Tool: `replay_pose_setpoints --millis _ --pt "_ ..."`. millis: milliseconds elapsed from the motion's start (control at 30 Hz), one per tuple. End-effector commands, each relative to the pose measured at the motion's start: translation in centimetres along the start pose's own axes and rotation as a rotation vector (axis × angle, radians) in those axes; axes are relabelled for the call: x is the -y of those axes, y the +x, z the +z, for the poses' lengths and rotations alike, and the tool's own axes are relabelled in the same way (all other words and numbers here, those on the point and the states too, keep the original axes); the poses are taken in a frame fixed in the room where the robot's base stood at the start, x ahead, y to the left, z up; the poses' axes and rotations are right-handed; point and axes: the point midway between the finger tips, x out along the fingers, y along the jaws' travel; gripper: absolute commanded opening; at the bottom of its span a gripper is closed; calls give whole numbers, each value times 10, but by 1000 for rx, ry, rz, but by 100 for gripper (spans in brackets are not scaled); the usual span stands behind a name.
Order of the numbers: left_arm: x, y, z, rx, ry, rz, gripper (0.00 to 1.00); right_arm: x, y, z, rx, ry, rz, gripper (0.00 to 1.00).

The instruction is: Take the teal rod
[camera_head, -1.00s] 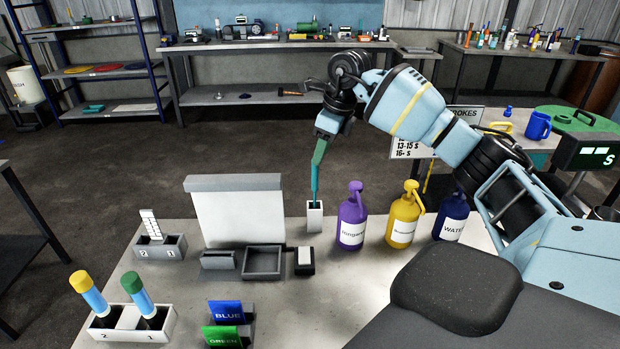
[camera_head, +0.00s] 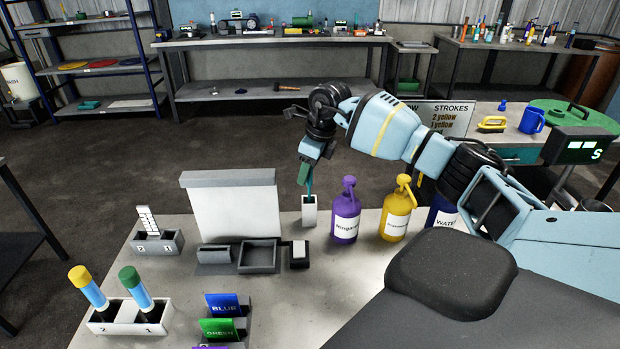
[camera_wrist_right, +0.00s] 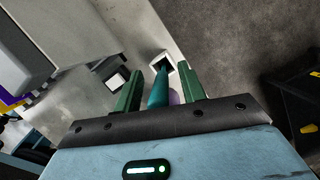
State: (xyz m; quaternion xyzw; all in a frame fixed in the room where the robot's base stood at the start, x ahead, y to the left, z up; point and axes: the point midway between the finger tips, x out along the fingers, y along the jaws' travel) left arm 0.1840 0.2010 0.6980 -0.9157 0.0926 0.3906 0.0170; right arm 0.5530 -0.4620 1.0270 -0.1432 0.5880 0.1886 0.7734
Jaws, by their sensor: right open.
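The teal rod (camera_head: 310,186) stands upright in a small white holder (camera_head: 309,212) on the grey bench, at the right end of the white panel. My right gripper (camera_head: 304,178) points down over the holder, with its green fingers around the rod's upper part. In the right wrist view the rod (camera_wrist_right: 157,92) lies between the two open green fingers (camera_wrist_right: 160,70). A gap shows on the finger side at the right; contact on the left side is hard to tell. The holder's square opening (camera_wrist_right: 163,61) shows past the fingertips. My left gripper is out of view.
A purple bottle (camera_head: 346,214) and a yellow bottle (camera_head: 397,217) stand just right of the holder, close to my arm. A white panel (camera_head: 234,211) and a grey tray (camera_head: 259,268) are to the left. Colour-capped tubes (camera_head: 88,287) stand front left.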

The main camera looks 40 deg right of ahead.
Motion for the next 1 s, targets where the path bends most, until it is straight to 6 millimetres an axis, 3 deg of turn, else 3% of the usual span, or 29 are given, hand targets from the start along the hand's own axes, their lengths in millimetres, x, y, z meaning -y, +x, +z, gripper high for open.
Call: replay_pose_setpoints --millis 233,533,833,1000 --pt "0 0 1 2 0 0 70 0 2 0 0 0 0 41" --pt "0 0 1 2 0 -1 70 0 1 0 0 0 0 1" --pt "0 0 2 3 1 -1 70 0 0 1 1 0 -1 0" --pt "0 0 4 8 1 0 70 0 -15 5 3 0 -2 0"
